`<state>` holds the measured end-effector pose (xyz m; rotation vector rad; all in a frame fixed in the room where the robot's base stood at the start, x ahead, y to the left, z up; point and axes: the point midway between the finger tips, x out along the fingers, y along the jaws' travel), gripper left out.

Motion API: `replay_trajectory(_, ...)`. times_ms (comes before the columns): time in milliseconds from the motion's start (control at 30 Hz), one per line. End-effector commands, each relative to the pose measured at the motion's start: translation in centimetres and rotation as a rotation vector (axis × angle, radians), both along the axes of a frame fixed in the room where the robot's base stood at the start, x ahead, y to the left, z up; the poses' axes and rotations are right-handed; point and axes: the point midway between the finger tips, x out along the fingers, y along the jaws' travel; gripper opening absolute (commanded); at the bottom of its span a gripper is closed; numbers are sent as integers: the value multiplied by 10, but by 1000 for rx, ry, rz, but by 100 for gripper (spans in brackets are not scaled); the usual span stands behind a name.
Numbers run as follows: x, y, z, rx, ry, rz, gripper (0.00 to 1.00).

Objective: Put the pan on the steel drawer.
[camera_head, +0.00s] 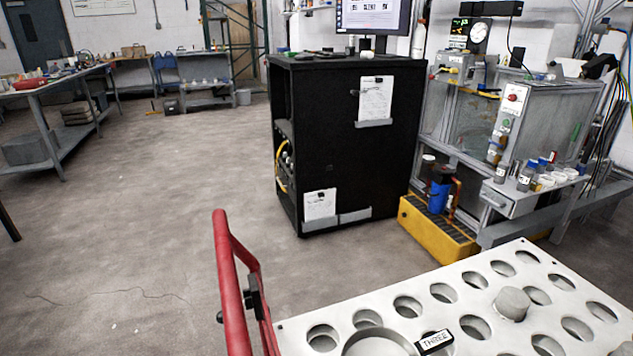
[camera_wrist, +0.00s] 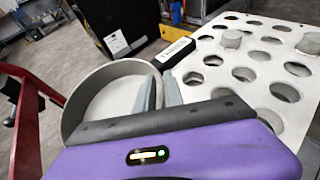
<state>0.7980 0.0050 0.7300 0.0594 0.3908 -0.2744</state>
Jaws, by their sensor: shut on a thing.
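The pan is a round, pale grey metal dish. In the head view only its upper part (camera_head: 378,336) shows at the bottom edge, over the white perforated top. In the wrist view the pan (camera_wrist: 112,92) is left of my gripper (camera_wrist: 158,84), whose two grey fingers are shut on its right-hand wall. I cannot tell whether the pan rests on the top or is lifted. My gripper is not visible in the head view. A grey steel drawer (camera_head: 508,207) with a handle sits at the right, below bottles and white cups.
A red rail (camera_head: 232,270) stands at left. A black cabinet (camera_head: 345,150) and yellow bin (camera_head: 440,236) stand beyond. The floor at left is clear.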

Motion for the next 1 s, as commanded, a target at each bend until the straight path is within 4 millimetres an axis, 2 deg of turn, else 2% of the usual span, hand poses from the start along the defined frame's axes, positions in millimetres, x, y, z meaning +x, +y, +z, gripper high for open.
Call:
replay_trajectory(33, -4, 5, 4, 1, 2, 16, 0)
replay_trajectory(267, -25, 13, -6, 5, 3, 84, 0)
replay_trajectory(533, -51, 6, -14, -2, 2, 206, 0)
replay_trajectory(733, -59, -3, -16, -5, -1, 264, 0)
replay_trajectory(1000, -60, -4, -18, -5, -2, 283, 0)
